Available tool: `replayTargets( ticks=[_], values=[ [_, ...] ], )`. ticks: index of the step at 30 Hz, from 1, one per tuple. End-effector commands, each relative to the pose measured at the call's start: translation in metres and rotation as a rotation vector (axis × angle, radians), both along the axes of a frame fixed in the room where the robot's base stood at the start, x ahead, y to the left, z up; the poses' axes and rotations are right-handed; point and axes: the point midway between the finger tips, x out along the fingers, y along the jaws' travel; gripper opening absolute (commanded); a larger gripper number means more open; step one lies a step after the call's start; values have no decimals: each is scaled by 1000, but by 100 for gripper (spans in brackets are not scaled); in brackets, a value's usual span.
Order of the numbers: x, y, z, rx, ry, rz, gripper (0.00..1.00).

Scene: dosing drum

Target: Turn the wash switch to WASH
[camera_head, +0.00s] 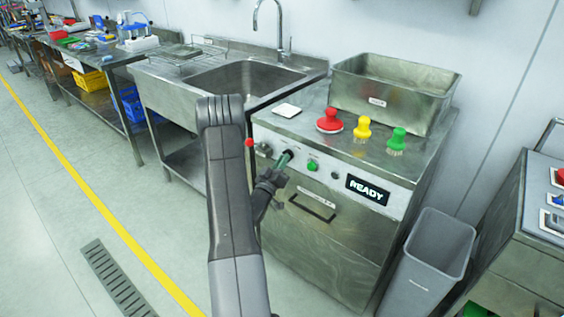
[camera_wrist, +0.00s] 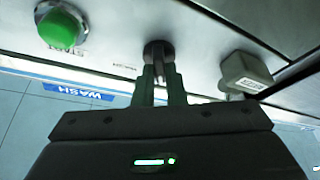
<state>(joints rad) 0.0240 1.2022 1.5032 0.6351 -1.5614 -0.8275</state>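My gripper (camera_head: 287,157) reaches the front control panel of the steel machine in the head view. In the wrist view, which looks upside down, its two fingers (camera_wrist: 160,80) lie on either side of the grip of a dark round-based switch (camera_wrist: 158,48). The fingers are close together with the grip between them. The switch itself is mostly hidden by the fingers. I cannot read its position marks. A green button (camera_head: 312,165) sits just right of the switch in the head view and also shows in the wrist view (camera_wrist: 62,27).
A grey fitting (camera_wrist: 245,73) sits close beside the switch. A red ball (camera_head: 249,142) is near the panel's left end. The display (camera_head: 367,190) reads READY. A grey bin (camera_head: 432,262) stands at the right.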

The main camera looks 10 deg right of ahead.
Motion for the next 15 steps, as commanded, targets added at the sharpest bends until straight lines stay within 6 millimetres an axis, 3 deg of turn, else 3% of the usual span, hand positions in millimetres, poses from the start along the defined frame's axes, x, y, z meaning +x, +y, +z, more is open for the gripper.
replayTargets(
  ticks=[15],
  values=[
    [1,1,-7,86,-114,0,0]
  ],
)
